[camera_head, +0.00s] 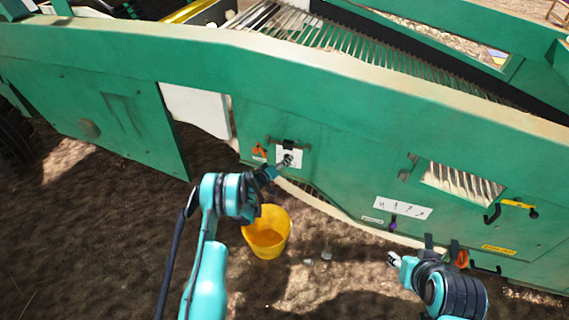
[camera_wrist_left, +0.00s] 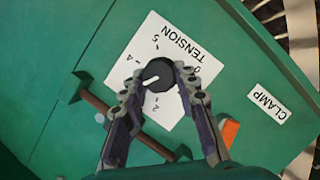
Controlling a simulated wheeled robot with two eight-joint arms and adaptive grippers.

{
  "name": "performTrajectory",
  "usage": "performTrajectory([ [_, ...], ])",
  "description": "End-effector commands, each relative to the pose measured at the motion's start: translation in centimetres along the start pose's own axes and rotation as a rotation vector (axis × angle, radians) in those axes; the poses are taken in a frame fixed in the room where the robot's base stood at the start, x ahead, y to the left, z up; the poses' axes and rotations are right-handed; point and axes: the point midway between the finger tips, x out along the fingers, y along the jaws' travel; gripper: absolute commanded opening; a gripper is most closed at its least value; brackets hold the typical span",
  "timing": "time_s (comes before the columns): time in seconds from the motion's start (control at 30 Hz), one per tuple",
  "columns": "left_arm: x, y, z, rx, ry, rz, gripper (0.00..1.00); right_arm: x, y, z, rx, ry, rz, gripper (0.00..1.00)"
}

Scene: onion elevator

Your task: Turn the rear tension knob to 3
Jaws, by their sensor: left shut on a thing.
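The tension knob (camera_wrist_left: 158,74) is a round black dial with a white pointer mark, on a white plate (camera_wrist_left: 184,50) printed TENSION. In the left wrist view the pointer angles to the lower left, between the printed 4 and 2. The number there is hidden behind a finger. My left gripper (camera_wrist_left: 160,82) is shut on the knob, one finger on each side. In the head view the plate (camera_head: 296,153) is on the green side panel, with my left gripper (camera_head: 285,161) in front of it, largely hiding the knob. My right gripper (camera_head: 393,259) is away from it, at lower right.
A brown-red lever (camera_wrist_left: 125,118) and an orange part (camera_wrist_left: 229,132) lie close to my left fingers. A CLAMP label (camera_wrist_left: 267,104) is to the right. A yellow bucket (camera_head: 267,232) stands on the soil below the panel. Yellow-and-black handle (camera_head: 518,205) is at right.

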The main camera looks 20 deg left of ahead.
Motion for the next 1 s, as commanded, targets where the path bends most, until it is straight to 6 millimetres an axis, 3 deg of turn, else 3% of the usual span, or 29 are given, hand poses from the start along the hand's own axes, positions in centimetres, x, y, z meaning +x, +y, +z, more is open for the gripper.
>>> performTrajectory([
  [0.03, 0.0, 0.0, 0.0, 0.001, 0.000, -0.001, 0.01, 0.0, 0.0, 0.0, 0.000, 0.000, 0.000, 0.40],
  [0.07, 0.0, 0.0, 0.0, 0.001, 0.000, -0.001, 0.37, 0.0, 0.0, 0.0, 0.000, 0.000, 0.000, 0.40],
  [0.1, 0.0, 0.0, 0.0, 0.001, 0.000, -0.001, 0.48, 0.0, 0.0, 0.0, 0.000, 0.000, 0.000, 0.40],
  [0.13, 0.0, 0.0, 0.0, 0.001, 0.000, -0.001, 0.51, 0.0, 0.0, 0.0, 0.000, 0.000, 0.000, 0.40],
  [0.47, -0.3, -0.1, 0.0, 0.001, 0.000, -0.001, 0.51, 0.0, 0.0, 0.0, 0.000, 0.000, 0.000, 0.40],
  [0.8, -5.6, -0.1, -0.1, 0.000, 0.001, -0.002, 0.51, 0.0, 0.0, 0.0, 0.000, 0.000, 0.000, 0.40],
  [1.0, -7.4, -0.1, 0.0, 0.000, 0.001, -0.001, 0.51, 0.0, 0.0, 0.0, 0.000, 0.000, 0.000, 0.40],
])
